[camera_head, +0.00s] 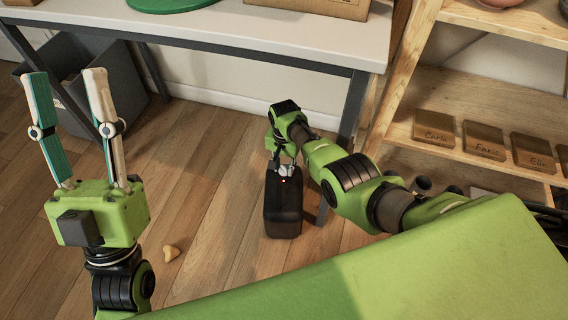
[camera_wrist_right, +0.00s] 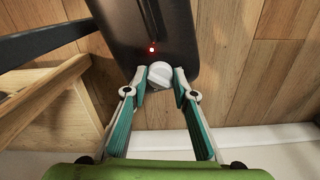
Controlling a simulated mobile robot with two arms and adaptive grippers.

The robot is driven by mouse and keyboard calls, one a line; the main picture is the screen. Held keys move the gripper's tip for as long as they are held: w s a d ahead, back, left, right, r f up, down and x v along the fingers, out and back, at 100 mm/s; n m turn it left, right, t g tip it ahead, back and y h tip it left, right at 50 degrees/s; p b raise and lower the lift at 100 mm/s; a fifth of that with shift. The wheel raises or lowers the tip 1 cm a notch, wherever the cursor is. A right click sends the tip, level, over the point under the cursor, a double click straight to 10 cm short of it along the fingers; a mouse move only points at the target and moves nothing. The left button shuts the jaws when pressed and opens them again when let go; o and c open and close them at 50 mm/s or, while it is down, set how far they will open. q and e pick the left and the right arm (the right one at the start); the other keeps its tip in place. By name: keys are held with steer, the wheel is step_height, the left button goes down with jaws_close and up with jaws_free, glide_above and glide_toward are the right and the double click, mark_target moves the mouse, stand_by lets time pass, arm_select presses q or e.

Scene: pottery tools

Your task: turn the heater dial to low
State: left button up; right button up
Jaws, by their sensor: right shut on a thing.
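The heater (camera_head: 283,208) is a black upright box on the wooden floor, beside a table leg. Its top also shows in the right wrist view (camera_wrist_right: 150,25), with a small lit red light (camera_wrist_right: 152,49). The white dial (camera_wrist_right: 160,75) sits on the heater's top near one edge. My right gripper (camera_wrist_right: 160,78) is shut on the dial, one fingertip on each side. In the head view my right gripper (camera_head: 285,165) reaches down to the heater's top. My left gripper (camera_head: 68,85) is raised at the left, fingers wide apart and empty. Any dial markings cannot be made out.
A white-topped table (camera_head: 250,30) stands behind the heater. A wooden shelf (camera_head: 480,85) with name blocks (camera_head: 434,127) is at the right. A dark bin (camera_head: 100,75) is at the left. A small tan lump (camera_head: 171,252) lies on open floor.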

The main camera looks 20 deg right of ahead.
mark_target(284, 167)
arm_select(q)
steer(key=shift+w+d+f+g, duration=0.15)
steer(key=shift+w+f+g, duration=0.25)
steer(key=shift+w, duration=0.2)
steer(key=shift+w+d+f+g, duration=0.1)
steer(key=shift+w+f+g, duration=0.2)
steer(key=shift+w+f, duration=0.25)
arm_select(e)
steer(key=shift+m, duration=1)
arm_select(q)
steer(key=shift+w, duration=0.1)
arm_select(e)
steer(key=o, duration=1.1)
steer(key=shift+r, duration=0.1)
step_height(284, 167, up, 12)
steer(key=shift+f, duration=0.1)
